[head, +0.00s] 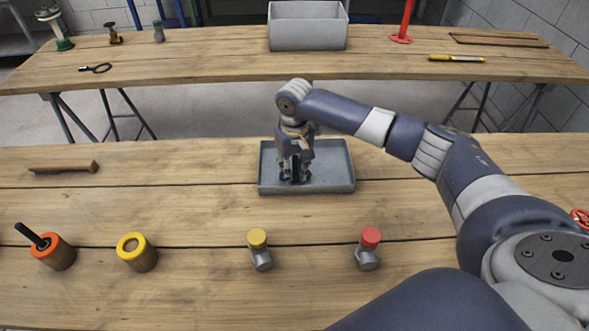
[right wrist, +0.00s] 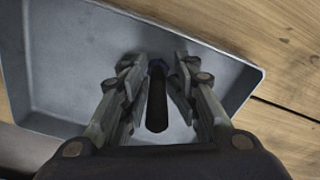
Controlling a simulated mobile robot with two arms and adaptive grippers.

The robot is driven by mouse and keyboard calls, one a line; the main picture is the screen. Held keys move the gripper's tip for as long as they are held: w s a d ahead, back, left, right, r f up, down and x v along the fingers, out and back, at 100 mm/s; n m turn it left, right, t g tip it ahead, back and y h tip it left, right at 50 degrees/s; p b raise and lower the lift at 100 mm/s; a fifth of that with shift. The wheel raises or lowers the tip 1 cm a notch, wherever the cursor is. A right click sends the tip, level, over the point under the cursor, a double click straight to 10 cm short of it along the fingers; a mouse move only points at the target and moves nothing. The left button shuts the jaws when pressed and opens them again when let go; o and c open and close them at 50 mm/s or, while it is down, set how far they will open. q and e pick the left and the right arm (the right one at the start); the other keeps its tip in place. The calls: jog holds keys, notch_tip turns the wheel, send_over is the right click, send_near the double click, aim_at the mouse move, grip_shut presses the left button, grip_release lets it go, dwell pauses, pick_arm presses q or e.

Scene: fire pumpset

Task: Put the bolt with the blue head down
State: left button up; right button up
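My right gripper (head: 294,178) points down into the grey tray (head: 340,185) on the near table. In the right wrist view, a dark elongated bolt (right wrist: 157,105) lies between the two fingers of this gripper (right wrist: 158,70). Its far end looks wider and faintly bluish, close to the fingertips. Strips of tray floor show on both sides of the shaft. Whether the fingertips touch the bolt's head is hard to see, as is whether the bolt rests on the tray floor. In the head view the fingers mostly hide the bolt. My left gripper is not in view.
On the near table stand a yellow-topped fitting (head: 258,248), a red-topped fitting (head: 369,247), a yellow-ringed cylinder (head: 137,252) and an orange-ringed cylinder (head: 54,251) holding a black rod. A wooden bar (head: 63,167) lies left. A grey bin (head: 308,27) stands on the far table.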

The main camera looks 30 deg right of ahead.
jog(key=shift+s+f, duration=0.25)
jog(key=shift+f, duration=0.1)
jog(key=r, duration=1.3)
jog(key=shift+w+d+b, duration=0.1)
jog(key=shift+w+b, duration=0.15)
jog(key=shift+b, duration=0.15)
